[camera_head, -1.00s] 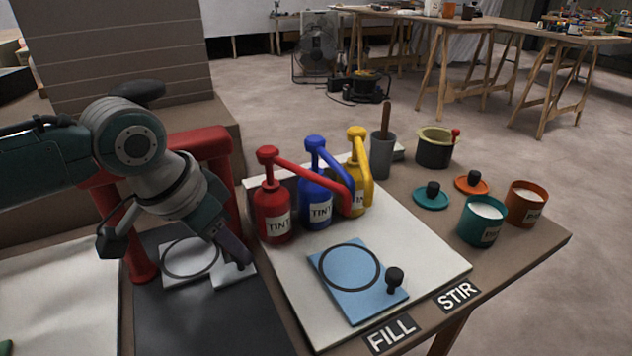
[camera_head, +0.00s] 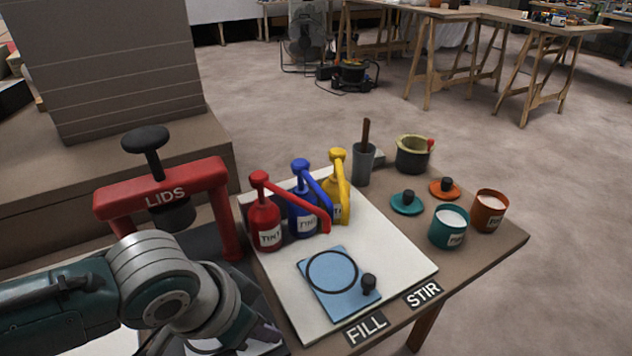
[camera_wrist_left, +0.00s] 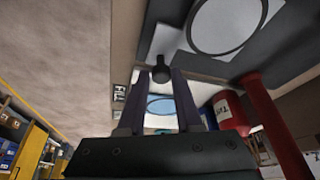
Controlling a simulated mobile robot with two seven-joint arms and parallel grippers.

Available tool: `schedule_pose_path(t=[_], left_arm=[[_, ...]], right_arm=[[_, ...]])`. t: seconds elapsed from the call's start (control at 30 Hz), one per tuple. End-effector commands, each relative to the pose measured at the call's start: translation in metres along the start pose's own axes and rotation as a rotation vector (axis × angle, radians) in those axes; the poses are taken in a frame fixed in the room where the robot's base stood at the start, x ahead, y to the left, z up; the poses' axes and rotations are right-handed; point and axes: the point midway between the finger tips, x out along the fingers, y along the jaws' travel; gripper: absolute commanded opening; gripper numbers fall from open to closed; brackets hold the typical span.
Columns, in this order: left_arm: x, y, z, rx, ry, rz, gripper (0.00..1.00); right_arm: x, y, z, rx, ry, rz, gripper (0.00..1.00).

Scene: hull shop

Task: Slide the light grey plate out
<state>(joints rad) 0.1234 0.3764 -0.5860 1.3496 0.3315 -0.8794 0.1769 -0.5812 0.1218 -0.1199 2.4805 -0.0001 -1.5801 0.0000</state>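The light grey plate (camera_wrist_left: 228,25), with a dark ring on it, fills the upper part of the left wrist view. Its black knob (camera_wrist_left: 161,68) stands between the fingertips of my left gripper (camera_wrist_left: 160,78), which looks shut on it. In the head view my left gripper (camera_head: 266,334) is low at the bottom, in front of the red press marked LIDS (camera_head: 165,192). My wrist hides most of the plate there. The black press head hangs under the red frame. My right gripper is not in view.
Right of my gripper, a white board (camera_head: 396,258) bears red, blue and yellow tint pumps (camera_head: 303,215) and a blue plate (camera_head: 325,300) with its own knob. Teal (camera_head: 449,229) and orange (camera_head: 489,212) cans stand further right. The FILL label (camera_head: 366,329) marks the front edge.

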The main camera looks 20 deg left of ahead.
Motion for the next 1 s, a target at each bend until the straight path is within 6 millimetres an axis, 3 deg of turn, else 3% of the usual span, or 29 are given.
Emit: schedule_pose_path(t=[0.03,0.23,0.53,1.0], left_arm=[[0.000,0.003,0.000,0.000,0.000,0.006,0.37],[0.000,0.001,0.000,0.000,0.000,0.003,0.59],[-0.005,0.000,-0.001,0.001,0.000,-0.001,0.59],[-0.089,0.000,-0.001,0.001,0.001,0.000,0.59]], right_arm=[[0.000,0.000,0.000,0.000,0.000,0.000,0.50],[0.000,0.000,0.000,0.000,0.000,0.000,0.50],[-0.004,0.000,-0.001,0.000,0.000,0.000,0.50],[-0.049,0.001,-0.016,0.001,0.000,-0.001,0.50]])
